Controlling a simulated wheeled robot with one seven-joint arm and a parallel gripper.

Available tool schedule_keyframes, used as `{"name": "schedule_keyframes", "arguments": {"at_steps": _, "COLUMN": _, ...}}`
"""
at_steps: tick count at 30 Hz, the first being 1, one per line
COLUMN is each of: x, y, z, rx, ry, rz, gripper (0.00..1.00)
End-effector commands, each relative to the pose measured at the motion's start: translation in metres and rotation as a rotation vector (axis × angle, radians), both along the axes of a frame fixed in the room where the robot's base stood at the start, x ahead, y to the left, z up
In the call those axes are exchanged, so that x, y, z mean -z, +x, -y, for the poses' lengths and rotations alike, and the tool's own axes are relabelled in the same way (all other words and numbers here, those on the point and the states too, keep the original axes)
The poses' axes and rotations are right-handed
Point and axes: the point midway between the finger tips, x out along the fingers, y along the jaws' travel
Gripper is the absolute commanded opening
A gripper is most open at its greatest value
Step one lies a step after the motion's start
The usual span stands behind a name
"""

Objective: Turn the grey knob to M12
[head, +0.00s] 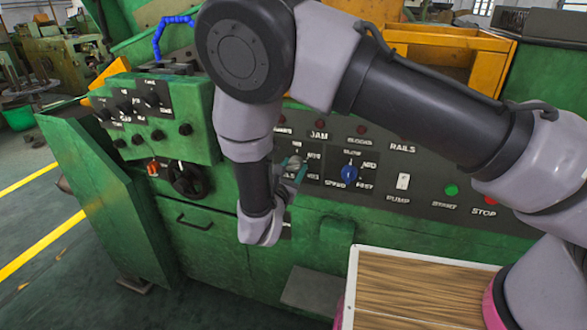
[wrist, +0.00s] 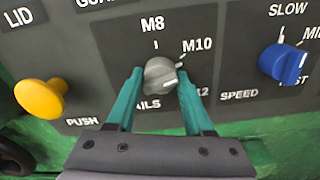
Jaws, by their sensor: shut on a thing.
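The grey knob (wrist: 161,73) is round with a raised grip bar and sits on a dark panel in the wrist view. M8 is printed above it, M10 at its upper right, and a partly hidden label ending in "12" at its right. The knob's pale mark is on its right side, below the M10 tick; my finger makes its exact setting hard to read. My gripper (wrist: 160,78) has its teal fingers on either side of the knob, shut on it. In the head view, my gripper (head: 293,172) is at the panel, and my arm hides part of the area.
A blue speed knob (wrist: 285,63) is close on the right, and a yellow push button (wrist: 41,98) on the left. A pump switch (head: 403,181), green button (head: 451,190) and red button (head: 490,200) are farther right.

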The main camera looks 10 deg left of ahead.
Motion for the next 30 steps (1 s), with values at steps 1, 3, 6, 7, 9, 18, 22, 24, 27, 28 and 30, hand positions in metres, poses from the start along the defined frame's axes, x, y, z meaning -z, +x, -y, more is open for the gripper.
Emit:
{"name": "schedule_keyframes", "arguments": {"at_steps": 1, "x": 0.0006, "y": -0.0007, "z": -0.0003, "rx": -0.001, "ry": 0.04, "rz": 0.002, "gripper": 0.0}}
{"name": "schedule_keyframes", "arguments": {"at_steps": 3, "x": 0.0007, "y": -0.0009, "z": -0.0006, "rx": -0.002, "ry": 0.106, "rz": 0.007, "gripper": 0.0}}
{"name": "schedule_keyframes", "arguments": {"at_steps": 6, "x": 0.0006, "y": -0.0012, "z": -0.0009, "rx": -0.002, "ry": 0.2, "rz": 0.014, "gripper": 0.0}}
{"name": "schedule_keyframes", "arguments": {"at_steps": 7, "x": 0.0006, "y": -0.0012, "z": -0.0009, "rx": -0.002, "ry": 0.229, "rz": 0.016, "gripper": 0.0}}
{"name": "schedule_keyframes", "arguments": {"at_steps": 9, "x": 0.0006, "y": -0.001, "z": -0.0009, "rx": -0.002, "ry": 0.295, "rz": 0.022, "gripper": 0.0}}
{"name": "schedule_keyframes", "arguments": {"at_steps": 18, "x": 0.0006, "y": -0.0008, "z": -0.0012, "rx": -0.002, "ry": 0.56, "rz": 0.043, "gripper": 0.0}}
{"name": "schedule_keyframes", "arguments": {"at_steps": 22, "x": 0.0005, "y": -0.001, "z": -0.0014, "rx": -0.002, "ry": 0.652, "rz": 0.049, "gripper": 0.0}}
{"name": "schedule_keyframes", "arguments": {"at_steps": 24, "x": 0.0005, "y": -0.0011, "z": -0.0015, "rx": -0.001, "ry": 0.693, "rz": 0.052, "gripper": 0.0}}
{"name": "schedule_keyframes", "arguments": {"at_steps": 27, "x": 0.0006, "y": -0.0011, "z": -0.0016, "rx": -0.001, "ry": 0.743, "rz": 0.056, "gripper": 0.0}}
{"name": "schedule_keyframes", "arguments": {"at_steps": 28, "x": 0.0006, "y": -0.0012, "z": -0.0016, "rx": -0.001, "ry": 0.755, "rz": 0.057, "gripper": 0.0}}
{"name": "schedule_keyframes", "arguments": {"at_steps": 30, "x": 0.0006, "y": -0.0012, "z": -0.0016, "rx": -0.001, "ry": 0.78, "rz": 0.059, "gripper": 0.0}}
